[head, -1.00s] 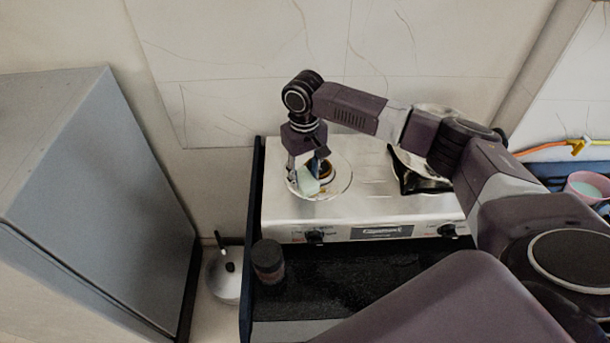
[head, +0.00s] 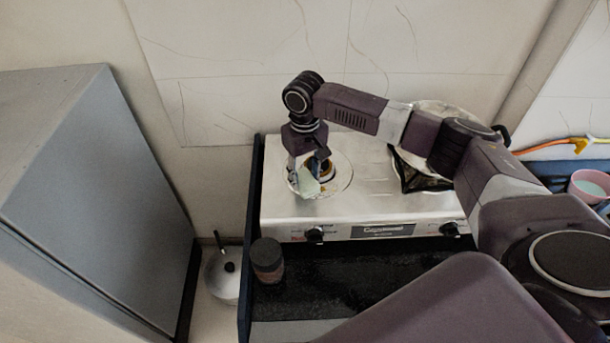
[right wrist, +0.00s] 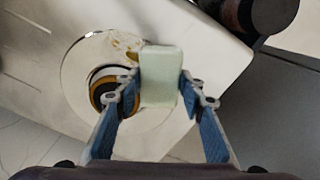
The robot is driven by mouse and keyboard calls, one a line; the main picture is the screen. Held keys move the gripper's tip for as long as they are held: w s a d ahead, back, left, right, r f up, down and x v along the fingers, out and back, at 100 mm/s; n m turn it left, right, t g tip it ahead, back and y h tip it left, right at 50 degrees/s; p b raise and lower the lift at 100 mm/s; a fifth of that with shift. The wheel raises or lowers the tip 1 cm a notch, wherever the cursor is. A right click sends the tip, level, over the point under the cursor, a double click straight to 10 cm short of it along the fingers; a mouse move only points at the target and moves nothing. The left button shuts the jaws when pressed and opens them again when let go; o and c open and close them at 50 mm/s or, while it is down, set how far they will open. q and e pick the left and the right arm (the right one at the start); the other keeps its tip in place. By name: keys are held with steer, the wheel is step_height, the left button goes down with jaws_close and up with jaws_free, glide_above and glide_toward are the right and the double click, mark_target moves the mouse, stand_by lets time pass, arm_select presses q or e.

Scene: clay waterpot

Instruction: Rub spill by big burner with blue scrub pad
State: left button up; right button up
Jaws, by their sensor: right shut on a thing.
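A pale green scrub pad (head: 308,187) is held between the fingertips of my right gripper (head: 309,172), and no blue pad is in sight. The pad also shows in the right wrist view (right wrist: 160,75), between the blue-lined fingers. The gripper points down over the left burner (head: 340,182) of the steel stove (head: 285,213). In the right wrist view, yellow-brown spill marks (right wrist: 132,50) lie on the burner's round plate beside the pad. I cannot tell whether the pad touches the plate. My left gripper is out of view.
A dark jar (head: 267,262) stands on the black counter (head: 350,275) in front of the stove. A pot (head: 440,110) sits at the right burner, partly behind my arm. A grey cabinet (head: 100,190) and a lidded pot (head: 222,277) are at the left.

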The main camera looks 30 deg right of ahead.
steer(key=shift+f, duration=1.05)
